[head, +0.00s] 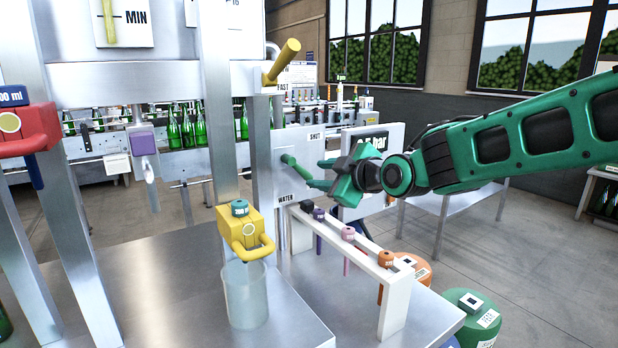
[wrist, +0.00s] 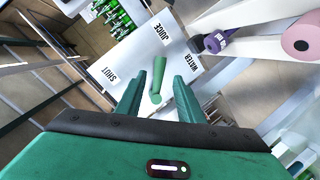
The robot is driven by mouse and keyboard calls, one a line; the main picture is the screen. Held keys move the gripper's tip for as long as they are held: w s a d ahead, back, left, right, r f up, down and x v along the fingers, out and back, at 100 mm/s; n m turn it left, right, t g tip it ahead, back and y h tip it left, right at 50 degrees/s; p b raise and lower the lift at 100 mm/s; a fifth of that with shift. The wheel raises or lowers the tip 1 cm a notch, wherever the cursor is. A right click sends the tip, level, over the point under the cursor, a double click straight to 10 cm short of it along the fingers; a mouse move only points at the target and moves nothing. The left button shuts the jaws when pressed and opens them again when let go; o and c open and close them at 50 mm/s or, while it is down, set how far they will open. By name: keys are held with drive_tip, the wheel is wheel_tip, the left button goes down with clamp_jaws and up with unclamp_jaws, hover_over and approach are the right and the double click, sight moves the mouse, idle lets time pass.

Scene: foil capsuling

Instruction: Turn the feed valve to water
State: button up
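The feed valve is a green lever (head: 296,167) on a pale panel (head: 268,170) right of the filler post. In the wrist view the lever (wrist: 160,82) lies between my fingers, with a gap on each side. The labels SHUT (wrist: 110,76), JUICE (wrist: 160,34) and WATER (wrist: 196,56) surround it. In the head view WATER (head: 287,198) is below the lever and SHUT (head: 314,136) is above right. I cannot tell which label the lever points to. My gripper (head: 320,174) is open in front of the panel; its fingers also show in the wrist view (wrist: 159,78).
A white rack (head: 395,300) with several coloured tagged pieces stands below my gripper. A yellow valve (head: 240,232) hangs over a clear beaker (head: 246,295) on the metal bench (head: 175,300). A red valve (head: 30,130) is at left. Green bottles (head: 188,128) line the conveyor behind.

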sight(306, 174)
drive_tip(key=shift+x, duration=2.65)
